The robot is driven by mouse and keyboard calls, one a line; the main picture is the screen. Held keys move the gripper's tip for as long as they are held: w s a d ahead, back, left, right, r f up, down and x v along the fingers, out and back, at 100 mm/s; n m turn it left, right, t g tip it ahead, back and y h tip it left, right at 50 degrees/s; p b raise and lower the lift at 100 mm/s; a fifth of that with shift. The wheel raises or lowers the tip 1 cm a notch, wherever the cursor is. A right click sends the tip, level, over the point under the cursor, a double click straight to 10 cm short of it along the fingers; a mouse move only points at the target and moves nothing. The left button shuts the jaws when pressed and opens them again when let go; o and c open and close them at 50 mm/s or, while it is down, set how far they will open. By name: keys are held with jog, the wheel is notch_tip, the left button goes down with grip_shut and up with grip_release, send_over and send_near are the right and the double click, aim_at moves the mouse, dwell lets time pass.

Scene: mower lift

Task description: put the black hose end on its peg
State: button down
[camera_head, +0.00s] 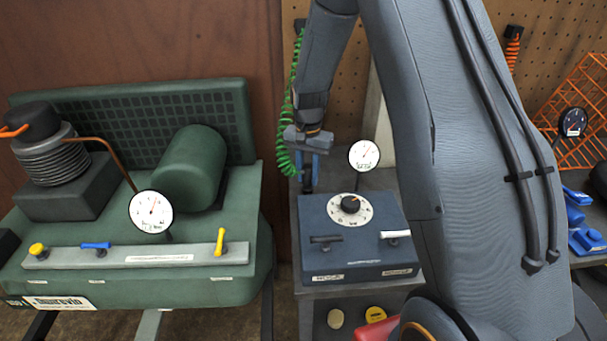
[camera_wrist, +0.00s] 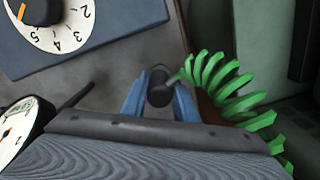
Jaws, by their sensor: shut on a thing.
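My gripper (camera_head: 308,178) points down beside the blue box in the head view. Its blue fingers also show in the wrist view (camera_wrist: 159,100), closed on both sides of a black hose end (camera_wrist: 159,88). A green coiled hose (camera_wrist: 228,88) runs from that end off to the right in the wrist view. In the head view the green hose (camera_head: 286,120) hangs along the pegboard's left edge, down to my gripper. The hose end is too small to make out well in the head view. I cannot make out its peg in either view.
The blue box (camera_head: 352,262) with a dial (camera_head: 350,206) and a round gauge (camera_head: 364,154) stand close right of my gripper. A green compressor (camera_head: 150,285) stands left. An orange wire rack (camera_head: 575,110) and an orange coil (camera_head: 512,48) are at right.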

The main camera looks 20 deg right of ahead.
aim_at(308, 167)
jog(key=shift+f, duration=0.55)
jog(key=c, duration=1.7)
grip_release()
jog(key=shift+s+r+p, duration=0.1)
jog(key=shift+r+p, duration=2.85)
jog(key=shift+r, duration=2.6)
jog(key=s+n+b, duration=0.2)
jog(key=s, duration=0.6)
jog(key=s+n+t+b, duration=0.1)
jog(key=s+n+b, duration=0.2)
jog(key=s, duration=0.5)
jog(key=s+a+n+b, duration=0.1)
jog(key=s+n+b, duration=0.1)
jog(key=s, duration=0.6)
jog(key=shift+s+a+f+b, duration=0.1)
jog(key=shift+s+f+b, duration=0.1)
jog(key=shift+f+b, duration=0.1)
